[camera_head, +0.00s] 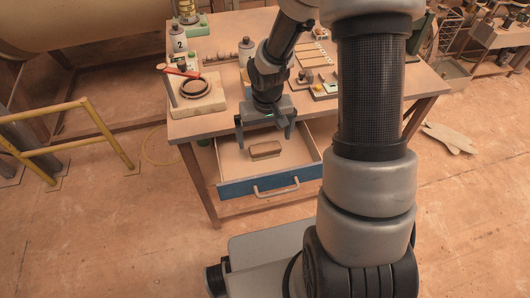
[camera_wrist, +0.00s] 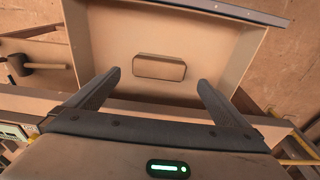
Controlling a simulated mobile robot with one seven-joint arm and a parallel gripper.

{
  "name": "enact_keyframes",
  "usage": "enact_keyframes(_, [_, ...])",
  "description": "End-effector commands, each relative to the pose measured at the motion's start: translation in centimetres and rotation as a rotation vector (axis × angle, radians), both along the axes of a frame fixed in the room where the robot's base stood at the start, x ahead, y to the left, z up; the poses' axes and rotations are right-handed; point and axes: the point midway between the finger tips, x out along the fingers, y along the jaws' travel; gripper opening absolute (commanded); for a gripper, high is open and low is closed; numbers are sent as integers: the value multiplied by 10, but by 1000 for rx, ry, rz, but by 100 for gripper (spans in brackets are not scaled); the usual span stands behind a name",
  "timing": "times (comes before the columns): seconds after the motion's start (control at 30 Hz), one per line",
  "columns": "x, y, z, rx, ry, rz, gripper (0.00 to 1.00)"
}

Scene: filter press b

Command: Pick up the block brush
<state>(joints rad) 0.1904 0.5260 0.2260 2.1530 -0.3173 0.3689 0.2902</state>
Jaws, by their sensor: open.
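The block brush (camera_head: 265,150) is a small brown rounded block lying in an open drawer (camera_head: 270,187) with a blue front. In the wrist view the block brush (camera_wrist: 159,67) lies flat on the drawer floor, long side across the picture, ahead of the fingertips. My gripper (camera_head: 265,146) is above the drawer, fingers pointing down. In the wrist view my gripper (camera_wrist: 158,76) has its fingers spread wide and empty, one to each side of the brush's line. It appears apart from the brush.
The table (camera_head: 215,70) above carries a wooden block with a ring (camera_head: 196,88), bottles (camera_head: 179,39) and small parts. A mallet (camera_wrist: 30,66) shows at the left in the wrist view. A yellow rail (camera_head: 75,140) stands left.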

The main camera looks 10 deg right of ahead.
Motion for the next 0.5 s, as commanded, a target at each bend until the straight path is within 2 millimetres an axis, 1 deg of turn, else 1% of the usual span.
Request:
enact_keyframes(0.03, [0,0,-5,0,1,1,100])
enact_keyframes(0.17, [1,0,-10,0,1,1,100])
enact_keyframes(0.27, [1,0,-18,0,1,1,100])
enact_keyframes(0.5, [3,-2,-54,0,2,1,100])
